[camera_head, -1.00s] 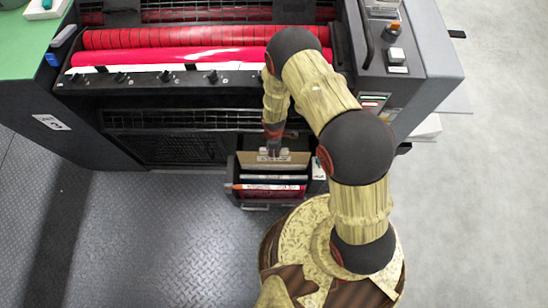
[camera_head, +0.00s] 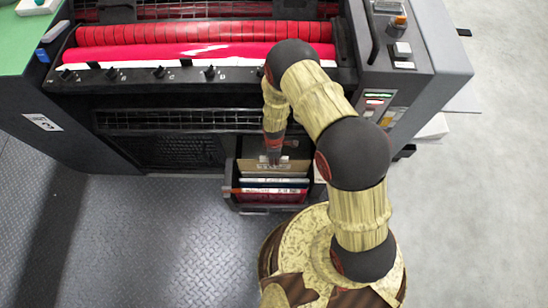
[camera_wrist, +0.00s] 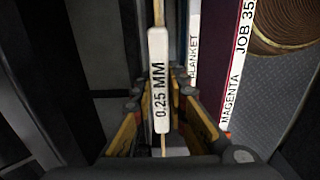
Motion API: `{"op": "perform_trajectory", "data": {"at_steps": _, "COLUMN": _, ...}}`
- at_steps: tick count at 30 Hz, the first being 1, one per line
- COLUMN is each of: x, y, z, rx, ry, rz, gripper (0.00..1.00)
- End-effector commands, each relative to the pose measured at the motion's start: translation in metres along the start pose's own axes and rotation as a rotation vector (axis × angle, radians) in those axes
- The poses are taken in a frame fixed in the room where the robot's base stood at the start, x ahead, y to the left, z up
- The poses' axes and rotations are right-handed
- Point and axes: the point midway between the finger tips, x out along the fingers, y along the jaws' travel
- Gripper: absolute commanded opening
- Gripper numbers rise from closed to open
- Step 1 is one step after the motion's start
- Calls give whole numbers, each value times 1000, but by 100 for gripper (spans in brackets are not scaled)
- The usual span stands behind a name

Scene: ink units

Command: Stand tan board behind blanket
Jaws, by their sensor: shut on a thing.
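The tan board (camera_head: 258,170) is upright at the back of a dark bin, edge up. In the wrist view it is a thin tan edge (camera_wrist: 157,12) with a white tab reading "0.25 MM" (camera_wrist: 158,80). My gripper (camera_head: 274,160) is shut on its top, with fingers on both sides of the tab. The blanket, with a white "BLANKET" label (camera_wrist: 194,50), stands to the right of the board in the wrist view, with a gap between them. The board's lower edge is hidden.
The dark bin (camera_head: 230,192) also holds a red-edged "MAGENTA JOB 35" piece (camera_wrist: 233,85), beyond the blanket from the board. The press (camera_head: 165,150) rises close behind the bin. Open metal floor (camera_head: 150,240) lies to the left.

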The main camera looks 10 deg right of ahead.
Motion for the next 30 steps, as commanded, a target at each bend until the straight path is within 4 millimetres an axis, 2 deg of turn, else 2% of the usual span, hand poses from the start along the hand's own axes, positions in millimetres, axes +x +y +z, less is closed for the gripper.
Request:
{"op": "perform_trajectory", "data": {"at_steps": 1, "x": 8, "y": 0, "z": 0, "rx": 0, "ry": 0, "rz": 0, "gripper": 0}}
{"op": "perform_trajectory", "data": {"at_steps": 21, "x": 68, "y": 0, "z": 0, "rx": 0, "ry": 0, "rz": -1, "gripper": 0}}
{"op": "perform_trajectory", "data": {"at_steps": 30, "x": 88, "y": 0, "z": 0, "rx": 0, "ry": 0, "rz": 0, "gripper": 0}}
